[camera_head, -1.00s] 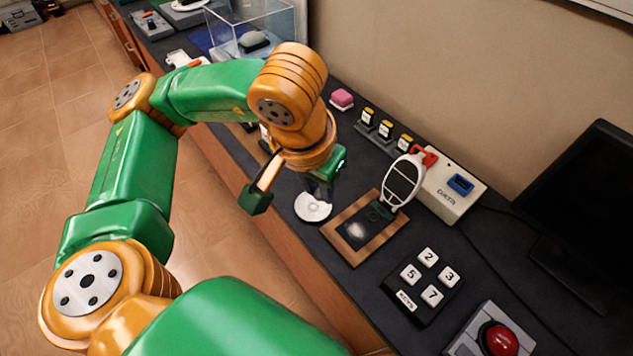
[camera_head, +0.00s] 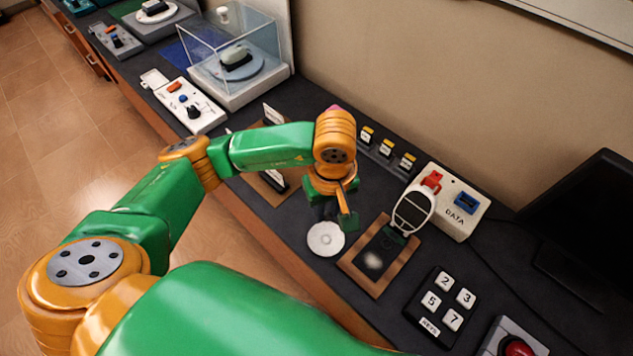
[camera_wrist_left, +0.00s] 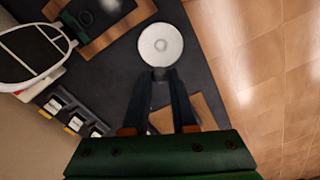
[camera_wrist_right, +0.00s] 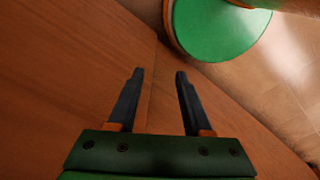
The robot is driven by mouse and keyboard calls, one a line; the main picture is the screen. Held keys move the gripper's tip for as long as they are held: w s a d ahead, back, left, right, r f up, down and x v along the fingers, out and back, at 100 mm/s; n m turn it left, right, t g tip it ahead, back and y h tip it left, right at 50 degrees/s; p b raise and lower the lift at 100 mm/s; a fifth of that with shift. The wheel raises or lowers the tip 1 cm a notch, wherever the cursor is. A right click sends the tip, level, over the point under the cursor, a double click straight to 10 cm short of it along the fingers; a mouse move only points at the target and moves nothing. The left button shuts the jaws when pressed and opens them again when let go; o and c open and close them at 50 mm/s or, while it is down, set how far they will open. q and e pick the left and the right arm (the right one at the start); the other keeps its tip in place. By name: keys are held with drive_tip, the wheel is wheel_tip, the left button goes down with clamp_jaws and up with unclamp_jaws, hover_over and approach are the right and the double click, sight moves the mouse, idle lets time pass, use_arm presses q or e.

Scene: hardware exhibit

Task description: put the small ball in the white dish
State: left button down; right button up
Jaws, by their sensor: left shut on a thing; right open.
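The white dish (camera_head: 325,239) lies on the dark counter, and it also shows in the left wrist view (camera_wrist_left: 160,44). It is round with a small mark at its centre. My left gripper (camera_head: 328,212) is above the counter just behind the dish in the head view. In the left wrist view its fingers (camera_wrist_left: 160,75) close on a small dark grey thing (camera_wrist_left: 160,74), which looks like the small ball, near the dish's edge. The ball is hidden or too small in the head view. My right gripper (camera_wrist_right: 158,75) is open and empty, before a brown wooden surface.
A wood-framed panel (camera_head: 352,261) with a white oval-headed device (camera_head: 413,211) stands right of the dish. A number keypad (camera_head: 421,320), a DATA box (camera_head: 462,213) and yellow-topped switches (camera_head: 385,148) are nearby. A clear case (camera_head: 236,60) stands at the back left.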

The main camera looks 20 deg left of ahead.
use_arm(q)
drive_tip(key=shift+s+d+f+n+p, duration=0.1)
drive_tip(key=shift+s+f+n+p, duration=0.25)
drive_tip(key=shift+f+n, duration=0.4)
drive_tip(key=shift+f, duration=0.4)
wheel_tip(320, 180, down, 6)
drive_tip(key=b, duration=0.4)
drive_tip(key=shift+r, duration=0.25)
drive_tip(key=shift+f+b, duration=0.3)
drive_tip(key=shift+b, duration=0.2)
drive_tip(key=shift+r, duration=0.15)
drive_tip(key=shift+d, duration=0.1)
drive_tip(key=shift+f+b, duration=0.25)
drive_tip(key=shift+b, duration=0.4)
